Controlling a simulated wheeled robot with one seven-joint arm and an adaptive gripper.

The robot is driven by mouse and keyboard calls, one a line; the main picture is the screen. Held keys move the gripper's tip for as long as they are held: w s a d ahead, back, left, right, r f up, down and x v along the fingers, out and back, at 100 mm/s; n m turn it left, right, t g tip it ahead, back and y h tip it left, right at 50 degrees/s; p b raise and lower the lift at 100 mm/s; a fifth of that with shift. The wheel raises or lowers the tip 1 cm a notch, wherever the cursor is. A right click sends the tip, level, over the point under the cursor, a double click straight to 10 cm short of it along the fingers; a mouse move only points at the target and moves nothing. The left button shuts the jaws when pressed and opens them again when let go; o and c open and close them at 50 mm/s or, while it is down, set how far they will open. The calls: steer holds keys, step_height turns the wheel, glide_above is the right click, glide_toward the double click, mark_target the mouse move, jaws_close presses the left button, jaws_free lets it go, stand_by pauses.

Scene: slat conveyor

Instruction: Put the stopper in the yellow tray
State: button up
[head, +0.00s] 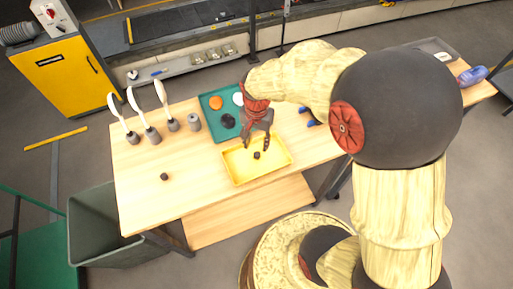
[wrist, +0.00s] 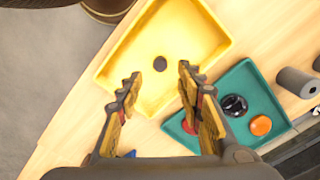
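The yellow tray (head: 237,177) lies on the wooden table near its front edge; in the wrist view it (wrist: 205,25) fills the top middle. A small dark round stopper (head: 256,155) lies on its floor, and it shows in the wrist view (wrist: 160,63) too. My gripper (head: 255,146) is above the tray with its fingers pointing down. In the wrist view my gripper (wrist: 159,76) is open and empty, its fingers apart on either side of the line to the stopper, not touching it.
A similar small dark piece (head: 164,176) lies on the table at left. A teal tray (head: 210,102) behind the yellow one holds orange, black and white round pieces. Upright white-bladed tools (head: 149,131) and a grey cylinder (head: 194,122) stand at left. The table's front left is mostly clear.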

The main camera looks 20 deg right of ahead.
steer(key=s+r+n+t, duration=0.2)
steer(key=s+r+n, duration=0.15)
steer(key=r, duration=1.25)
steer(key=s+r+n+t, duration=0.3)
steer(key=s+r+n, duration=0.2)
steer(key=s+r, duration=0.3)
steer(key=shift+s+r+t, duration=0.15)
steer(key=shift+s+t, duration=0.15)
steer(key=shift+s, duration=0.9)
steer(key=shift+o, duration=0.8)
step_height(320, 180, down, 6)
steer(key=b, duration=0.5)
steer(key=shift+b, duration=0.35)
steer(key=shift+o, duration=0.8)
steer(key=shift+r, duration=0.1)
steer(key=shift+c, duration=0.6)
